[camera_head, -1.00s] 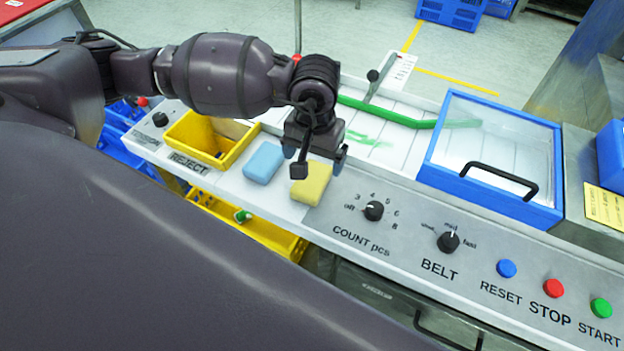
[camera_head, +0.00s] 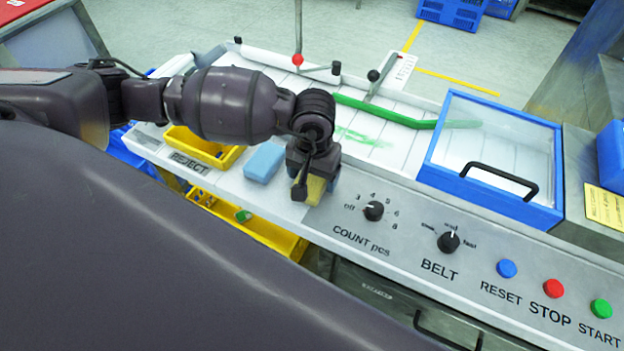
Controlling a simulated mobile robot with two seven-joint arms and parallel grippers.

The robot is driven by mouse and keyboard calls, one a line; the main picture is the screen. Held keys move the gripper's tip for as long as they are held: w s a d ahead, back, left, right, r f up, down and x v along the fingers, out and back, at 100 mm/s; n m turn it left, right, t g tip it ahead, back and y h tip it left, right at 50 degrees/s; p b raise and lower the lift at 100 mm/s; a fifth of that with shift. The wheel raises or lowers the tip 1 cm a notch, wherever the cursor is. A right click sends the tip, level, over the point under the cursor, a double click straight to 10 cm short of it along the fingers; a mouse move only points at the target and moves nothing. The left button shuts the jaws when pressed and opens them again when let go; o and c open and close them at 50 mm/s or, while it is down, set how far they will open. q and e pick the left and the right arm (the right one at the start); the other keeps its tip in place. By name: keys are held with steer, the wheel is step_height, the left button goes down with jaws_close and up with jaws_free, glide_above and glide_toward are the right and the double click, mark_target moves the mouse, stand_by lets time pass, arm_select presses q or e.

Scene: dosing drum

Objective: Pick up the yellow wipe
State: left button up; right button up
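The yellow wipe (camera_head: 316,189) lies on the white ledge of the machine, left of the COUNT dial. My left gripper (camera_head: 315,186) is down over it from above and hides most of it. Its fingers are at the sides of the wipe, but whether they press on it cannot be told. A light blue wipe (camera_head: 264,162) lies on the ledge just left of the gripper, apart from it. My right gripper is not in view.
A yellow REJECT bin (camera_head: 225,158) is at the left, partly behind my arm. The COUNT dial (camera_head: 373,211), BELT dial (camera_head: 448,242) and buttons lie to the right. A blue-framed clear cover (camera_head: 490,150) with a black handle stands at the back right.

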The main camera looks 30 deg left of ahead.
arm_select(q)
steer(key=c, duration=0.6)
steer(key=shift+r, duration=0.1)
step_height(320, 180, up, 20)
steer(key=shift+f+p, duration=0.1)
steer(key=shift+p, duration=0.35)
